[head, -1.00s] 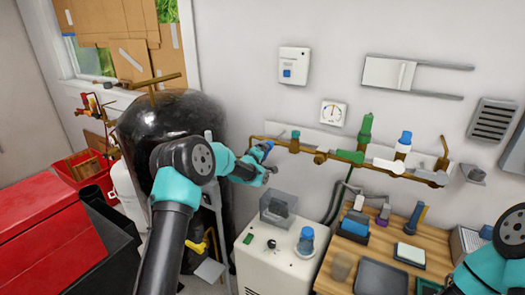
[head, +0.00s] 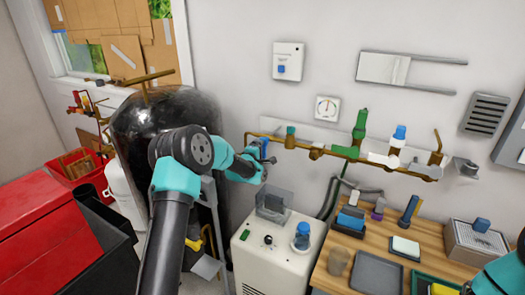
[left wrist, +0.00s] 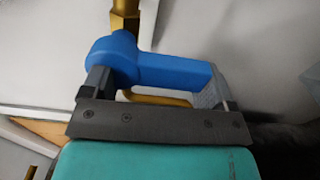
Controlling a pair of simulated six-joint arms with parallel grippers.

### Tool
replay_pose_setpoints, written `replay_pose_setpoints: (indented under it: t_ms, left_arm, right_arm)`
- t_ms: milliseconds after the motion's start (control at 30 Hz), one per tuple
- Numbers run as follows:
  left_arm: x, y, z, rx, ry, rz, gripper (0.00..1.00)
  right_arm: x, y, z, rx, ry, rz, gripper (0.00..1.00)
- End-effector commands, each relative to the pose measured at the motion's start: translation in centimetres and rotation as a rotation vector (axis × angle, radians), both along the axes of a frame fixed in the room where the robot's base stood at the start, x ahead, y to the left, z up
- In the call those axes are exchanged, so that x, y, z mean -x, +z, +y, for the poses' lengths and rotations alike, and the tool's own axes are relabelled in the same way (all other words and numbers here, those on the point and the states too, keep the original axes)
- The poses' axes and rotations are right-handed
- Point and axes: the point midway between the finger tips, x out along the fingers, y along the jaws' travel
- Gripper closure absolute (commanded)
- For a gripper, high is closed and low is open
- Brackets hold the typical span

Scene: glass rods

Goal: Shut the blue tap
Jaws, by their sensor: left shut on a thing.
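The blue tap has a blue lever handle (left wrist: 150,66) on a brass pipe (left wrist: 123,18). In the left wrist view the lever runs across the picture from its round hub at the left. My left gripper (head: 266,161) is at the tap, at the left end of the brass pipework. In the left wrist view its fingers are on either side of the lever, shut on it. In the head view only a little of the blue handle (head: 264,144) shows above the gripper. My right gripper is out of view; only part of its arm shows at the lower right.
The brass pipe rail (head: 335,149) continues right along the wall with green and white-and-blue fittings. A black tank (head: 150,110) stands left of my left gripper. A white machine (head: 272,255) is below it. A wooden bench (head: 345,268) with trays stands at the right.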

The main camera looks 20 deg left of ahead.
Motion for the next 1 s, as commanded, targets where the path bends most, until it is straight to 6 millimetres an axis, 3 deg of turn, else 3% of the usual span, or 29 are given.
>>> replay_pose_setpoints:
  t_ms: [33,67,267,667,1000]
  left_arm:
    - [0.0,-0.1,-0.1,0.006,0.0,0.002,0.63]
    - [0.0,-0.1,-0.1,0.006,0.0,0.002,0.19]
    - [0.0,0.0,-0.1,0.004,0.0,0.001,0.0]
    - [0.6,0.0,0.1,0.002,0.0,0.001,0.0]
    - [5.1,0.0,0.5,0.002,0.001,0.002,0.0]
  right_arm:
    - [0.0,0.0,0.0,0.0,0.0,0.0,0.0]
    - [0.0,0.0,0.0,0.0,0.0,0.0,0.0]
    - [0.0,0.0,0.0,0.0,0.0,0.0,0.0]
    - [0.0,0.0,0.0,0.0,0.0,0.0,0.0]
    - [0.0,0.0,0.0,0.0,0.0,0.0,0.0]
